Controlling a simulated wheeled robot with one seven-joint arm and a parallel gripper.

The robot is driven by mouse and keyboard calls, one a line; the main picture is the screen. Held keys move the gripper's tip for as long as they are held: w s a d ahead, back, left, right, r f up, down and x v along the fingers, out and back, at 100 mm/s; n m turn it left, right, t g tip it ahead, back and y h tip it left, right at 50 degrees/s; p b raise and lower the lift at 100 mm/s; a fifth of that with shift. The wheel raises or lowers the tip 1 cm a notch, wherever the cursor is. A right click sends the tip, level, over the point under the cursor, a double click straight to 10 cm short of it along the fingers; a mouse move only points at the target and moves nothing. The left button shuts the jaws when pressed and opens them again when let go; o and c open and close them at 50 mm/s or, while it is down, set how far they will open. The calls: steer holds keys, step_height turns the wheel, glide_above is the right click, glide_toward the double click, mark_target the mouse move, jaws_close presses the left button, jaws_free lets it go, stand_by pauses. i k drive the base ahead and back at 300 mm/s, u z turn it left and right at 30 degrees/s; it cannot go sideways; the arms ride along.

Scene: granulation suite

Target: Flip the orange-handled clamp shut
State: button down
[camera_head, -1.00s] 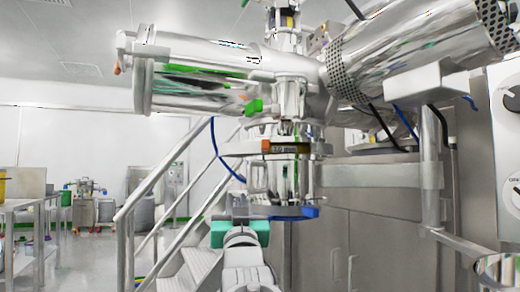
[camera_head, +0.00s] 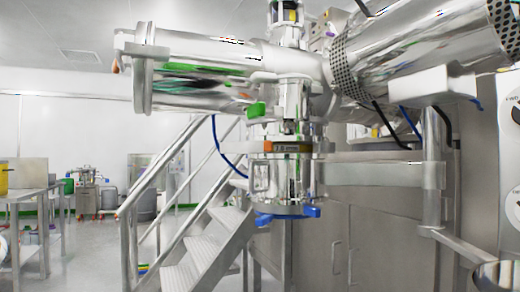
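An orange handle piece (camera_head: 267,146) shows at the ring joint of the steel vertical column, with an orange-brown band beside it. The ring clamp (camera_head: 318,146) goes around the column there. I cannot tell whether this clamp is open or shut. A second small orange-brown knob (camera_head: 115,66) hangs at the left end of the large horizontal steel cylinder, by its end ring (camera_head: 143,80). My gripper is not in view.
Blue handles (camera_head: 312,211) sit at the column's lower flange, and a green handle (camera_head: 256,110) above. Metal stairs with a railing (camera_head: 127,250) stand left of the column, steel cabinets (camera_head: 385,220) behind it. Open floor (camera_head: 90,255) lies at the left, near a table (camera_head: 25,195).

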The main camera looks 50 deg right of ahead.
mark_target(265, 146)
steer(key=z, duration=0.65)
steer(key=k, duration=1)
steer(key=u, duration=1.7)
steer(key=i, duration=0.5)
